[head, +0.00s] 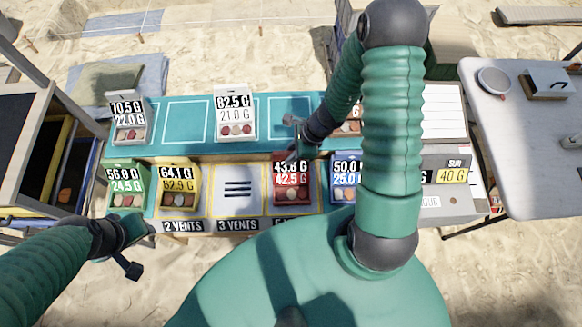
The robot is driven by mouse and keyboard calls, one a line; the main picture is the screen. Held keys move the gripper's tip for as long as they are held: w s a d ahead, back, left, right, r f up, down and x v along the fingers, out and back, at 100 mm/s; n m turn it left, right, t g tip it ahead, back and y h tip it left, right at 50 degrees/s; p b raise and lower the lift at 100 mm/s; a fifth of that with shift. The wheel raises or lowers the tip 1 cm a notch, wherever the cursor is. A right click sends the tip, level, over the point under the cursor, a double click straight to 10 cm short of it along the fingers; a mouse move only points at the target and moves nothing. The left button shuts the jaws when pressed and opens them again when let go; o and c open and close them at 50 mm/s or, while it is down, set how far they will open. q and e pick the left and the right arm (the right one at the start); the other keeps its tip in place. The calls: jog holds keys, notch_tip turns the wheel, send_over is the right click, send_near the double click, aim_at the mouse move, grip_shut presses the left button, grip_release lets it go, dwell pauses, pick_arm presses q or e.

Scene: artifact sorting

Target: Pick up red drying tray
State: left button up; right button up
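The red drying tray (293,190) stands in the front row of the table, with a black and red label reading about 43.8 G and 42.5 G and several roundish pieces at its front. My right gripper (291,138) is at the back edge of the red tray, its fingers spread, with nothing seen between them. It covers part of the tray's top label; whether it touches the tray I cannot tell. My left gripper (137,248) is open and empty, in front of the table's left end.
A green tray (127,186), a yellow tray (178,187) and a blue tray (345,181) share the front row. White trays (235,118) stand on the teal back strip, which has empty outlined spots. A grey side table (520,150) is at the right.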

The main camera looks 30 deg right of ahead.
grip_shut()
dwell(0.9)
jog(key=shift+r, duration=0.15)
